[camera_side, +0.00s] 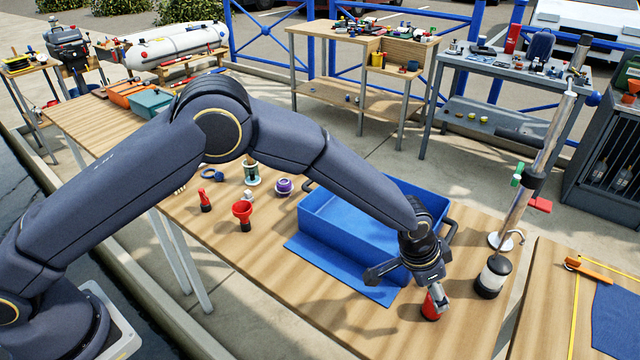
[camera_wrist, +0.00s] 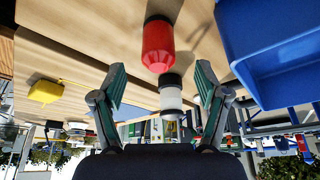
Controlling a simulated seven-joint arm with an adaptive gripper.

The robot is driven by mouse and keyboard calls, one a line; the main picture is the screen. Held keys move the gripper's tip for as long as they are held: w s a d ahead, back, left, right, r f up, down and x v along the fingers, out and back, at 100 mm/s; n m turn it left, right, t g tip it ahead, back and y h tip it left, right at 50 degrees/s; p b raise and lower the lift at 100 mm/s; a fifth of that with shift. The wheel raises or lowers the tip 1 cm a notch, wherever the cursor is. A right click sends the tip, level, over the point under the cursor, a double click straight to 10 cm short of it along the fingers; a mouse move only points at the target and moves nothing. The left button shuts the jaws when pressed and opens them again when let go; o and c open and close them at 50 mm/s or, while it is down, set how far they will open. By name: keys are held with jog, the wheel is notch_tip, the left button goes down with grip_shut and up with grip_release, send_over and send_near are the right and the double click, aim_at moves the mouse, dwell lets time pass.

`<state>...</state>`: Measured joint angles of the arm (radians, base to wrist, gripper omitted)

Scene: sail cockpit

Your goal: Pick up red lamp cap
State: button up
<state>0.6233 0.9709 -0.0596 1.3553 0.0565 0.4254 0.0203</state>
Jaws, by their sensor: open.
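The red lamp cap (camera_side: 431,306), red with a black end, stands on the wooden table just in front of the blue tray. It shows in the wrist view (camera_wrist: 158,47) at the top centre, beyond and between the fingertips. My gripper (camera_side: 437,288) is over the cap in the side view and hides part of it. In the wrist view my gripper (camera_wrist: 162,70) has its two fingers spread wide with nothing held between them. I cannot tell whether a finger touches the cap.
A blue tray (camera_side: 330,222) lies close behind and left of my gripper. A clear and black lamp (camera_side: 492,276) stands to the right, near a metal post (camera_side: 545,150). A red funnel-like piece (camera_side: 242,211) and a small red item (camera_side: 205,200) stand further left. The front-left tabletop is clear.

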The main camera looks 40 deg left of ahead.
jog(key=x, duration=0.6)
jog(key=shift+d+f, duration=0.25)
jog(key=shift+f, duration=0.1)
jog(key=shift+c, duration=0.2)
jog(key=c, duration=1.2)
